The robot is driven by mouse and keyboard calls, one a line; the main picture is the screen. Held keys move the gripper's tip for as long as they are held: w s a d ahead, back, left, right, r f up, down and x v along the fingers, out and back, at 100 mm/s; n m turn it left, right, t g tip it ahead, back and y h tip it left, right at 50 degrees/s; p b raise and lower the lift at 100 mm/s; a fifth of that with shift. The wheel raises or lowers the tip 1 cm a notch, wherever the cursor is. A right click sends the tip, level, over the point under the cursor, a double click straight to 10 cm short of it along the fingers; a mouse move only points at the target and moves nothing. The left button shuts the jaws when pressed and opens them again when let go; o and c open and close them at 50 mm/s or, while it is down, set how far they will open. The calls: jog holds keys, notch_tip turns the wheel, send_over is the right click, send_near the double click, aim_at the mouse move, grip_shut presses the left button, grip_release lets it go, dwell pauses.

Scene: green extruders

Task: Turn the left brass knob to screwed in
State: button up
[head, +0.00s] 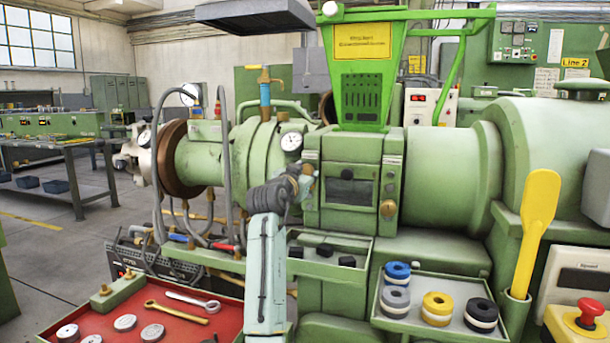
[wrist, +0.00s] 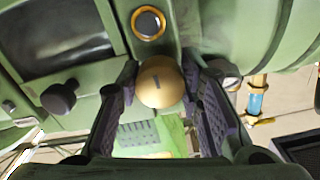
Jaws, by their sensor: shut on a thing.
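The left brass knob (wrist: 160,88) is a round, domed brass piece with a short dark mark on its face, tilted slightly off vertical in the wrist view. My gripper (wrist: 159,82) has one dark ridged finger on each side of it and is shut on it. In the head view my gripper (head: 306,184) is at the left edge of the green extruder block (head: 350,152) and hides this knob. Another brass knob (head: 388,208) shows at the right side of that block. How far the left knob is screwed in cannot be told.
A pressure gauge (head: 291,141) is close to my gripper. The green hopper (head: 362,75) rises above the block. Below are a tray (head: 455,337) with tape rolls and a red tray (head: 215,330) with wrenches. A yellow scoop (head: 535,225) stands at the right.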

dwell(0.3)
jog(key=o, duration=1.2)
jog(key=v, duration=1.2)
